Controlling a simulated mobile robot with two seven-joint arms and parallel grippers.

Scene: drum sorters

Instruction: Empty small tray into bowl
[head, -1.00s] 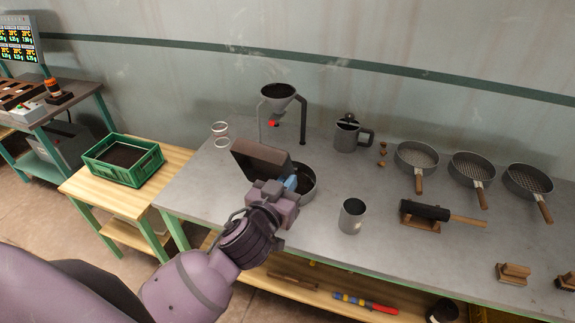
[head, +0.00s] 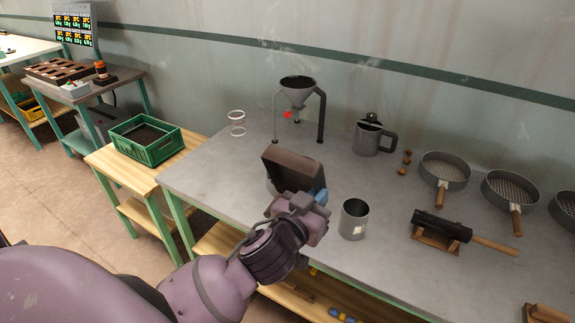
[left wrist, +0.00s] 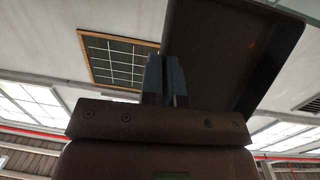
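My left gripper (head: 317,196) is shut on the small tray (head: 292,168), a dark brown shallow box, by its edge. The tray is held steeply tilted above the grey table. In the left wrist view the tray (left wrist: 238,50) shows at the upper right beside the gripper fingers (left wrist: 167,75). Its visible inner face looks bare except for a tiny orange spot. A grey round bowl (head: 270,187) is mostly hidden behind the tray and my gripper; only a bit of its rim shows. I cannot see what lies in it. My right gripper is not in view.
A funnel stand (head: 298,92) and a glass jar (head: 237,123) stand behind. A metal cup (head: 353,219) is close right of my gripper. A jug (head: 368,138) and sieves (head: 444,170) stand further right. A green crate (head: 145,140) sits on the left side table.

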